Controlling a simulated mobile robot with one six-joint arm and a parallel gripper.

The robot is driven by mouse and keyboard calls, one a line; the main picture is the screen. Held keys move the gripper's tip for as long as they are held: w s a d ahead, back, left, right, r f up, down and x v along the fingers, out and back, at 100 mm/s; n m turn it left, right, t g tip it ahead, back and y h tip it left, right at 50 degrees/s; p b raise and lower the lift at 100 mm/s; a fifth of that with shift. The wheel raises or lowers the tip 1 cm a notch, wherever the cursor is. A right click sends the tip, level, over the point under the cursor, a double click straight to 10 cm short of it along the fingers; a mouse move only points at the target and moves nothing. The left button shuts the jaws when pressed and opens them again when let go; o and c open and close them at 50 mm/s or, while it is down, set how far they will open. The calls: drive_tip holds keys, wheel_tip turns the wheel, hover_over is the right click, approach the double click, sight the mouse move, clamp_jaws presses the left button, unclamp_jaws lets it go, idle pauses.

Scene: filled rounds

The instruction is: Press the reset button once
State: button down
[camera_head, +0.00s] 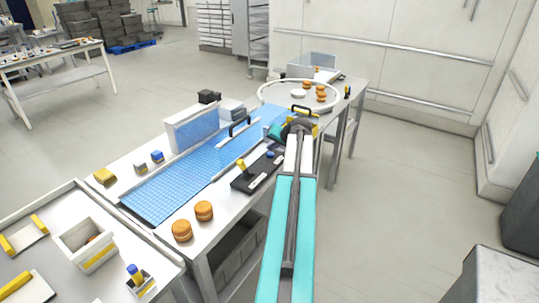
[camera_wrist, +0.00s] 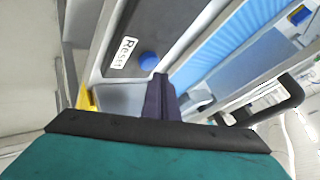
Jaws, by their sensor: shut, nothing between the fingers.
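The blue reset button (camera_wrist: 148,60) sits on a dark control panel (camera_wrist: 160,22) beside a white label (camera_wrist: 122,52) reading RESET. My gripper (camera_wrist: 160,78) is shut and empty, its dark fingers together. In the wrist view the fingertips appear right beside the button's lower right edge; I cannot tell whether they touch it. In the head view the black panel (camera_head: 245,182) lies at the near edge of the conveyor table, with the blue button (camera_head: 270,154) at its far end, close to my gripper. The arm hides part of the area there.
A yellow lever (camera_head: 242,166) stands on the panel's near end. A blue conveyor belt (camera_head: 165,190) runs alongside, with a raised guard (camera_head: 193,128) and a black-handled bar (camera_head: 238,138) over it. Two filled rounds (camera_head: 193,220) lie near the front. A round turntable (camera_head: 268,91) is behind.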

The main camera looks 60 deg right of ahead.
sight(272, 155)
drive_tip(key=shift+r+p, duration=1.1)
drive_tip(key=shift+r, duration=1.4)
